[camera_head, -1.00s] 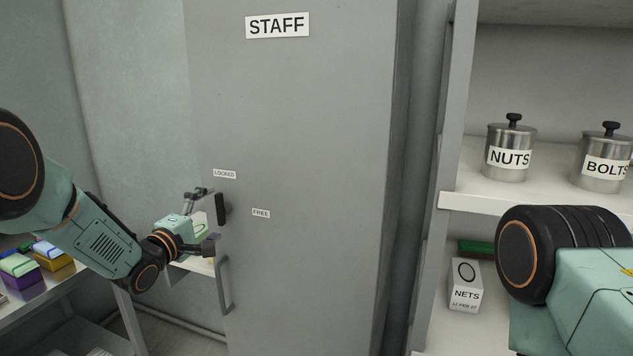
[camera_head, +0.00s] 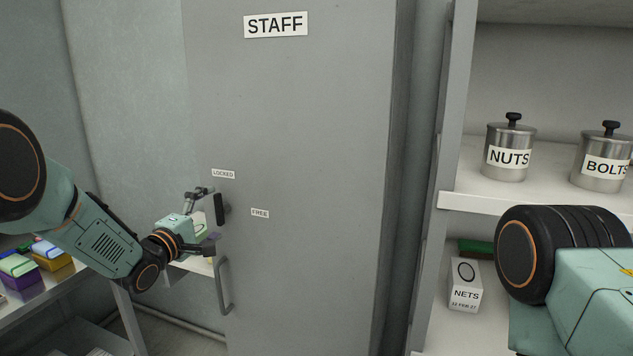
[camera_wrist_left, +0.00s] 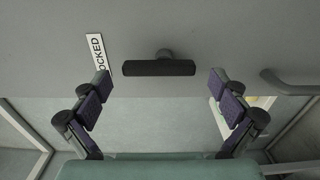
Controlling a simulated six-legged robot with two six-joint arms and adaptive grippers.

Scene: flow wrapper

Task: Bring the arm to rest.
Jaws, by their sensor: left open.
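My left gripper (camera_head: 208,218) is open in front of the grey STAFF locker door (camera_head: 310,120). Its two fingers (camera_wrist_left: 160,82) stand wide apart in the left wrist view. A black turn handle (camera_head: 220,209) on the door stands upright, in line with the LOCKED label (camera_head: 223,174) above it; the FREE label (camera_head: 260,213) is to its right. In the left wrist view the handle (camera_wrist_left: 158,68) lies centred just beyond the fingertips, with a visible gap on each side. My right gripper is out of view; only part of that arm shows at the lower right.
A grey pull handle (camera_head: 224,286) is below the turn handle. A table with coloured packs (camera_head: 50,262) is at the left. At the right, a shelf (camera_head: 460,190) holds the NUTS jar (camera_head: 509,152), the BOLTS jar (camera_head: 602,160) and a NETS box (camera_head: 465,286).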

